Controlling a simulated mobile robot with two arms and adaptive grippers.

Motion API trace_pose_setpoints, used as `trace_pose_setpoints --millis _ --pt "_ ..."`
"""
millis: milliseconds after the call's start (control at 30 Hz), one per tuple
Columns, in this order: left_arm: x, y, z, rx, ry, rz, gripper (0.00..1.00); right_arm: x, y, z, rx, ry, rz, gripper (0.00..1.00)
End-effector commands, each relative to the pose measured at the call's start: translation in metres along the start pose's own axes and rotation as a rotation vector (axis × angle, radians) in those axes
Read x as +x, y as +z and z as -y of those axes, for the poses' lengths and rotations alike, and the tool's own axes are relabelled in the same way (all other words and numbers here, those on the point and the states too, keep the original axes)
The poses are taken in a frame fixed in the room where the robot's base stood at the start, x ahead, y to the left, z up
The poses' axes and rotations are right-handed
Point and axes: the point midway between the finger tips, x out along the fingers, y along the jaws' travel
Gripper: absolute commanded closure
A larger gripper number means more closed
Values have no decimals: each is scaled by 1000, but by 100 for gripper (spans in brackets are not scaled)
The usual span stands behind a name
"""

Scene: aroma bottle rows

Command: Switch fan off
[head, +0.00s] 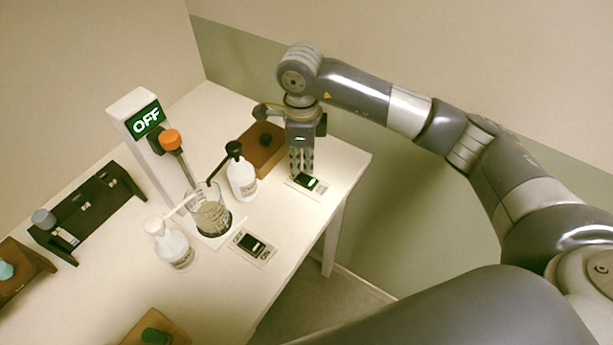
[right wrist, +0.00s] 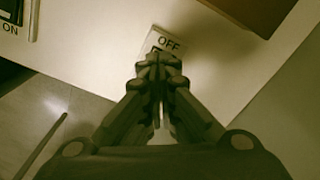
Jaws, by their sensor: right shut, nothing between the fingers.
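Two switch plates lie on the white table. The right switch plate (head: 296,184) has a dark rocker with a green-lit part (head: 312,183). The other switch plate (head: 252,247) has a dark rocker and lies nearer the front edge. I cannot tell from labels which one is the fan's. A white tower (head: 163,176) has a green display (head: 147,120) reading OFF. My right gripper (head: 301,172) is shut and empty, pointing down at the right switch plate. In the right wrist view its fingertips (right wrist: 158,62) cover most of that plate (right wrist: 168,42); its OFF label shows. Contact is unclear. My left gripper is out of view.
A glass beaker (head: 211,215) stands before the tower, between two white bottles (head: 242,180) (head: 175,250). A brown block (head: 262,150) sits behind the right plate. A black rack (head: 90,210) is at left. The table's front edge is close to both plates.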

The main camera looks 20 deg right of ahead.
Motion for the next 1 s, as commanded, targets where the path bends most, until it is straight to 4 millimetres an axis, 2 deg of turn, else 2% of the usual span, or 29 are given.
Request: trace_pose_setpoints --millis 1000 --pt "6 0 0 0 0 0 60 7 0 0 0 0 0 100"
